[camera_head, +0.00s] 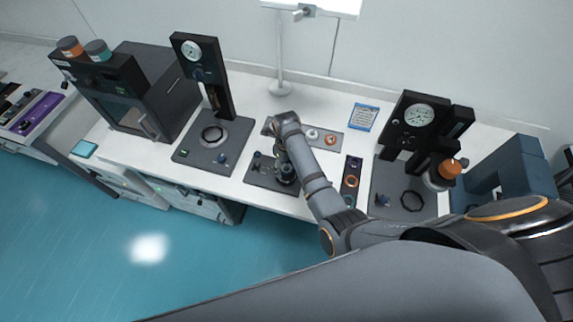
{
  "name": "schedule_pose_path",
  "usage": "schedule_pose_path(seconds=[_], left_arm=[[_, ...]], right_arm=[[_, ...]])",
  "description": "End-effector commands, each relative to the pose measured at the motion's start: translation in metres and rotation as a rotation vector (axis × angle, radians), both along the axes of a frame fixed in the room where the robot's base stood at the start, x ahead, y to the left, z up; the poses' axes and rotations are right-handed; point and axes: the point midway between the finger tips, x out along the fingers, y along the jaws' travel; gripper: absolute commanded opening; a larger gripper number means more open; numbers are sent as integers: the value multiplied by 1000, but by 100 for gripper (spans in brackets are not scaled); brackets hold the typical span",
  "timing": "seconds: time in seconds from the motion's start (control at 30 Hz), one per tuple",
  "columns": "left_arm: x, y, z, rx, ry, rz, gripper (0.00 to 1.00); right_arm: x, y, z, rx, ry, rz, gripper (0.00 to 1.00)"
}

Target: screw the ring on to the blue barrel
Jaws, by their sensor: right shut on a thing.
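My right arm reaches in from the right, and its gripper (286,177) points down over a dark fixture plate (262,181) on the white table. The gripper is shut on a small piece, most likely the ring, which the fingers largely hide. A small dark blue upright part (257,157) stands on the same plate just left of the gripper. I cannot tell whether this is the blue barrel or whether the barrel is under the fingers. Contact between ring and barrel cannot be made out. My left gripper is out of view.
A grey plate with a white ring (312,133) and an orange ring (331,141) lies behind my arm. A dark tray (351,170) is right of it. Gauge stands rise at left (205,75) and right (408,125). A post (280,60) stands behind.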

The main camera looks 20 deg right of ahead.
Motion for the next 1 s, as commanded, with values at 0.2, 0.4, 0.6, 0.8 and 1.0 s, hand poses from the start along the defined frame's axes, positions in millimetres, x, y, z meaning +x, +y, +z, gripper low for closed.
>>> schedule_pose_path(seconds=[0.2, 0.4, 0.6, 0.8, 1.0], left_arm=[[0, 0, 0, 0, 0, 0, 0], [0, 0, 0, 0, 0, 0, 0], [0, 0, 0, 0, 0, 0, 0], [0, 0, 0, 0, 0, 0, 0], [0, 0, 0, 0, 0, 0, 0]], right_arm=[[0, 0, 1, 0, -1, 3, 79], [0, 0, 0, 0, -1, 4, 94], [0, 0, 0, 0, 0, 5, 93], [0, 0, 0, 0, 0, 5, 87], [0, 0, 0, 0, 0, 26, 87]])
